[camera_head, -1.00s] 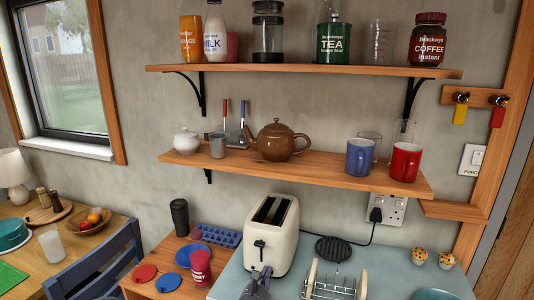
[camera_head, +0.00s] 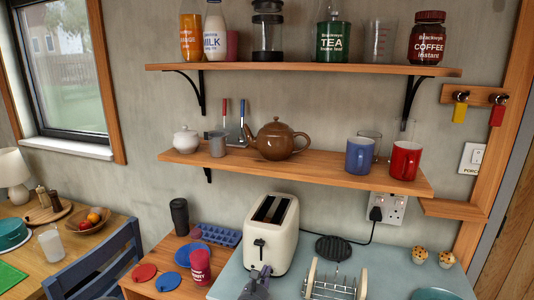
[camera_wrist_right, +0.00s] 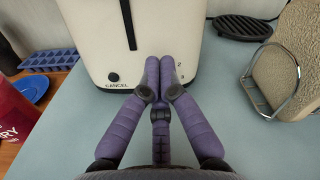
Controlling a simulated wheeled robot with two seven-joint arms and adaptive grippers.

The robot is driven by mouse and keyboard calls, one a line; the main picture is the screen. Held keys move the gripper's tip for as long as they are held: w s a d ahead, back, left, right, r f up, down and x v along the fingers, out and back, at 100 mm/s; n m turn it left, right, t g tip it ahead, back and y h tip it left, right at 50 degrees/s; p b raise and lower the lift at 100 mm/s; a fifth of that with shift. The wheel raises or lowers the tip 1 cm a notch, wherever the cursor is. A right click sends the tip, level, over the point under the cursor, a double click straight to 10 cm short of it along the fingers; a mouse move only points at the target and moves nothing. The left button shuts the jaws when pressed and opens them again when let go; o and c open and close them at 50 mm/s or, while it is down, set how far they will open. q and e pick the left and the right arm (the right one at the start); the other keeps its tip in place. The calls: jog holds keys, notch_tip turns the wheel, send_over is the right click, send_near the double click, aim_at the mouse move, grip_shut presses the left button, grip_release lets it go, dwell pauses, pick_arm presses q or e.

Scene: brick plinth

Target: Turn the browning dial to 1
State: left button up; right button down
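The cream toaster (camera_head: 272,232) stands on the blue-grey worktop, with two slots on top and a dark lever on its front. In the right wrist view its front (camera_wrist_right: 95,35) shows the lever slot, the word CANCEL and the numbers 2 and 3. My right gripper (camera_wrist_right: 159,62) is at the lower right of this front, its purple fingers together with almost no gap. The browning dial is hidden behind the fingertips, so contact with it cannot be seen. In the head view the right gripper (camera_head: 261,273) is low, before the toaster. My left gripper is out of view.
A toast rack (camera_head: 335,282) stands right of the toaster, with a black trivet (camera_head: 333,248) behind it. A red cup (camera_head: 200,267) and blue ice tray (camera_head: 215,235) are left. The shelf (camera_head: 300,170) with mugs and a teapot is above.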

jog(key=shift+w+a+f, duration=0.1)
jog(key=shift+a+f, duration=0.05)
jog(key=shift+a, duration=0.05)
jog(key=shift+w+a+f+b, duration=0.2)
jog(key=shift+a+f+b, duration=0.2)
jog(key=shift+a+b, duration=0.2)
dwell(0.4)
jog(key=shift+w+a+r, duration=0.1)
jog(key=shift+a+r, duration=0.15)
jog(key=shift+a, duration=0.05)
jog(key=shift+p+v, duration=0.6)
jog(key=shift+v, duration=2.45)
